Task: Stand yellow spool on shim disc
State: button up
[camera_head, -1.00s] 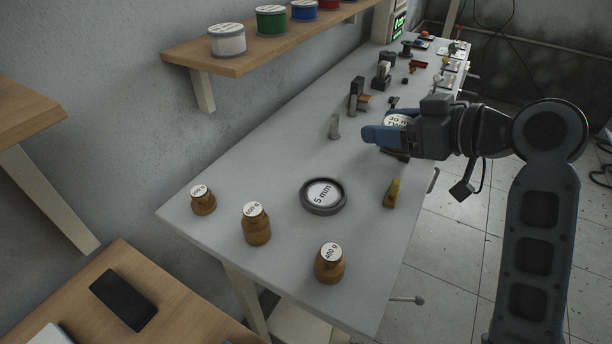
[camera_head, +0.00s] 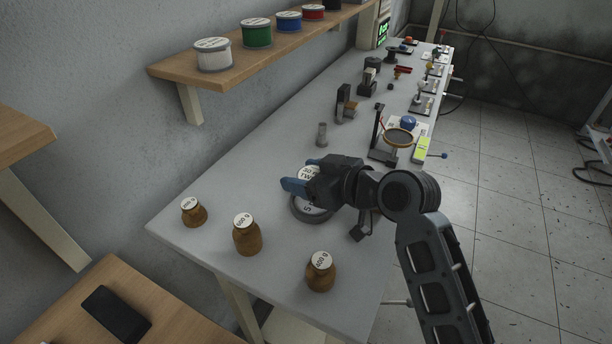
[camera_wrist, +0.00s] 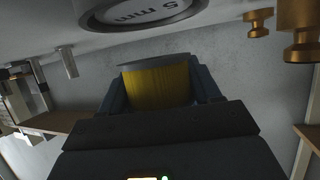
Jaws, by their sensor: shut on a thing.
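The yellow spool (camera_wrist: 158,86) is held between the two blue fingers of my gripper (camera_wrist: 160,92), one on each side. In the head view, its white printed top label (camera_head: 308,173) shows beside my gripper (camera_head: 302,177), while its yellow side is hidden. The shim disc (camera_head: 307,214) is a dark grey ring with a white "5 mm" face, lying flat on the bench. My gripper and the spool cover much of it from the head camera. In the wrist view, which looks upside down, the shim disc (camera_wrist: 140,22) appears apart from the spool, with a gap between them.
Several brass weights stand near the bench's front left: one left (camera_head: 193,212), one middle (camera_head: 247,235), one front (camera_head: 320,272). A small grey cylinder (camera_head: 322,134) stands behind the disc. A stand with a round ring (camera_head: 398,137) is farther back right.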

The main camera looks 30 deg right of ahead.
jog(key=shift+f, duration=0.3)
jog(key=shift+f, duration=0.15)
jog(key=shift+f+b, duration=0.35)
jog(key=shift+b, duration=0.05)
jog(key=shift+f, duration=0.15)
jog(key=o, duration=1.2)
jog(key=shift+o, duration=0.2)
jog(key=shift+r, duration=0.35)
jog(key=v, duration=1.2)
jog(key=shift+r, duration=0.3)
